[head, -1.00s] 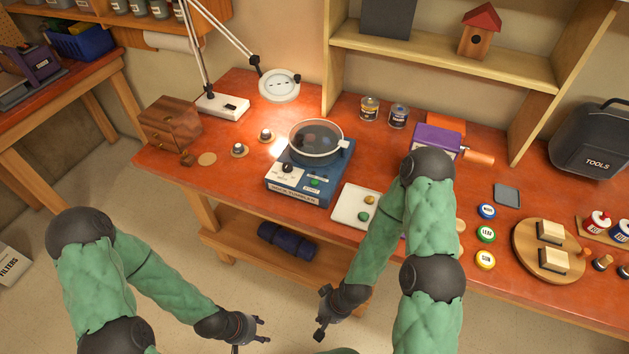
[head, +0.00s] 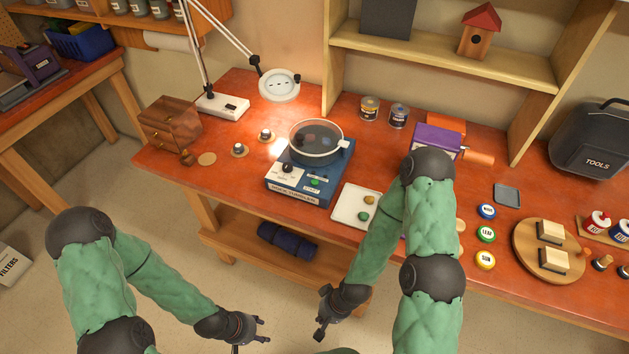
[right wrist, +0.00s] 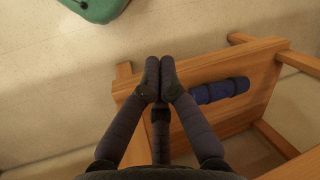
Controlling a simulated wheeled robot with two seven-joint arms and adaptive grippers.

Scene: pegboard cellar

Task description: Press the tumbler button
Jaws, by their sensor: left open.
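The rock tumbler (head: 300,178) stands on the red-brown workbench in the head view. It has a blue base, a white front panel with a black knob (head: 288,167), and a round drum with a clear lid (head: 316,140). A green button (head: 315,182) sits on the base's front right. My left gripper (head: 262,330) is open and empty, low over the floor in front of the bench. My right gripper (head: 321,316) hangs below and in front of the bench edge. In the right wrist view its fingertips (right wrist: 159,76) meet with nothing between them. Neither gripper touches the tumbler.
A white tray (head: 345,218) with stones lies right of the tumbler, partly behind my right arm. A lamp (head: 222,104) and small wooden drawers (head: 170,126) stand left. The lower shelf (head: 222,237) holds a blue roll (head: 287,241). The bench's front edge lies between my grippers and the tumbler.

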